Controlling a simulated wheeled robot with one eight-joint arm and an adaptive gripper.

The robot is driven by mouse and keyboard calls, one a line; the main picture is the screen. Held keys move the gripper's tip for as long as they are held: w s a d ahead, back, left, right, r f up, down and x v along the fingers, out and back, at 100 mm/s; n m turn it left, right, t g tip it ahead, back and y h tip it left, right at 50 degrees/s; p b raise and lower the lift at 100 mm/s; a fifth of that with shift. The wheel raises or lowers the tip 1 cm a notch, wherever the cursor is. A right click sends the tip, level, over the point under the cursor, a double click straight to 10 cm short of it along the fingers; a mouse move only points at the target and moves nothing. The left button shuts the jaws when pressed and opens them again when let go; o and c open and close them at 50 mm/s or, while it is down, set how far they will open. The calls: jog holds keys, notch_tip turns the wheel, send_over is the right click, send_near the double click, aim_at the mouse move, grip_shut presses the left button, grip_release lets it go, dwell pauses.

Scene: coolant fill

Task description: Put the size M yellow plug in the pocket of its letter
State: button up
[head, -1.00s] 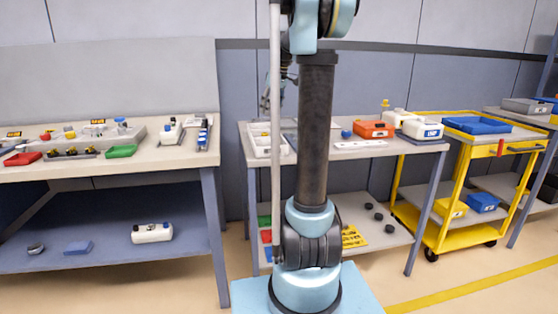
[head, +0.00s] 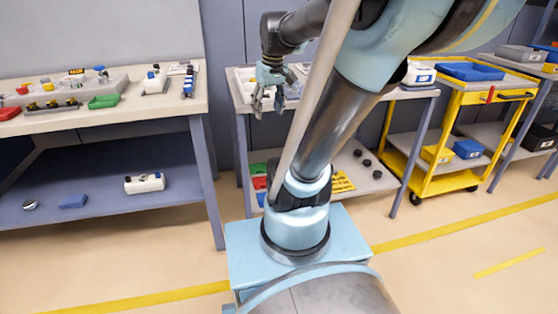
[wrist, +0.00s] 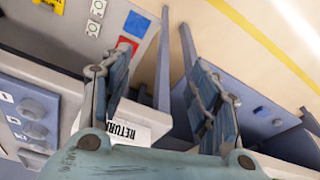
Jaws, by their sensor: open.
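My gripper (head: 268,104) is open and empty in front of the left end of the middle table (head: 243,106). In the wrist view my gripper's two fingers (wrist: 158,70) stand apart with nothing between them. I cannot tell which, if any, is the size M plug. In the wrist view a blue panel (wrist: 12,122) with round grey-blue pieces and small white marks is at the left; its letters are unreadable.
A white tray (head: 240,76) is at the middle table's left end. A RETURN label (wrist: 124,130) shows below my fingers. A yellow cart (head: 462,135) stands to the right. My arm hides much of the middle table.

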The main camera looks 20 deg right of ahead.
jog(key=s+f+m, duration=0.3)
jog(key=s+f, duration=0.9)
jog(key=f, duration=0.1)
jog(key=shift+s+d+h, duration=0.3)
jog(key=shift+d, duration=0.05)
jog(key=shift+d, duration=0.1)
